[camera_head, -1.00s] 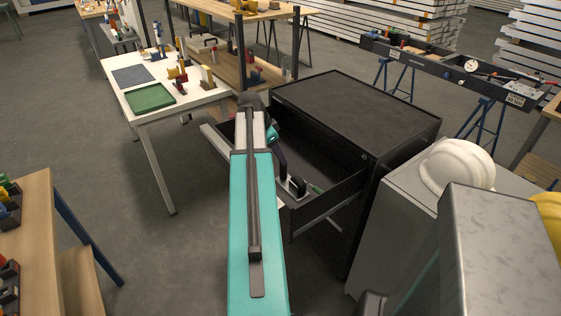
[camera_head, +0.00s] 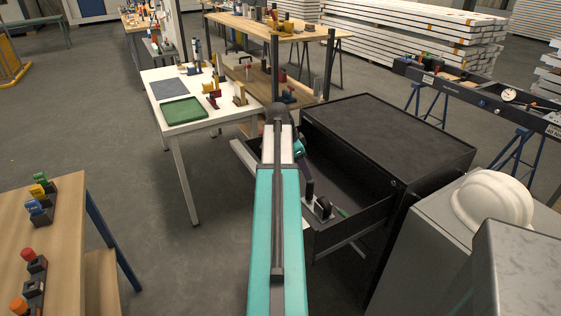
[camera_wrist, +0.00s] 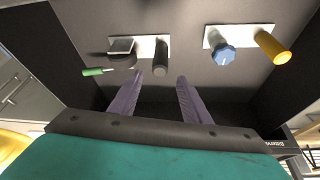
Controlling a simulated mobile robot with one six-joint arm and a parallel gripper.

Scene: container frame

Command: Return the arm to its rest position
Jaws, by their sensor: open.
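My arm (camera_head: 278,230), teal with a dark rail, reaches forward from the bottom of the head view to the open drawer of a black cabinet. Its wrist end shows partly beside the arm, over the drawer; the fingers cannot be made out there. In the wrist view my gripper (camera_wrist: 160,76) is open, with two purple fingers apart and nothing between them. The fingers point into the drawer (camera_head: 350,228). Beyond them in the wrist view are a black cylinder (camera_wrist: 160,58) and a dark block (camera_wrist: 121,46) by a white plate, and a green-handled tool (camera_wrist: 93,71).
A blue knob (camera_wrist: 224,57) and an orange cylinder (camera_wrist: 272,47) are at another white plate. The black cabinet (camera_head: 390,130) stands right of my arm, a white table (camera_head: 160,88) left. A white helmet (camera_head: 492,200) is at right, a wooden bench (camera_head: 50,245) at left. Floor between bench and table is clear.

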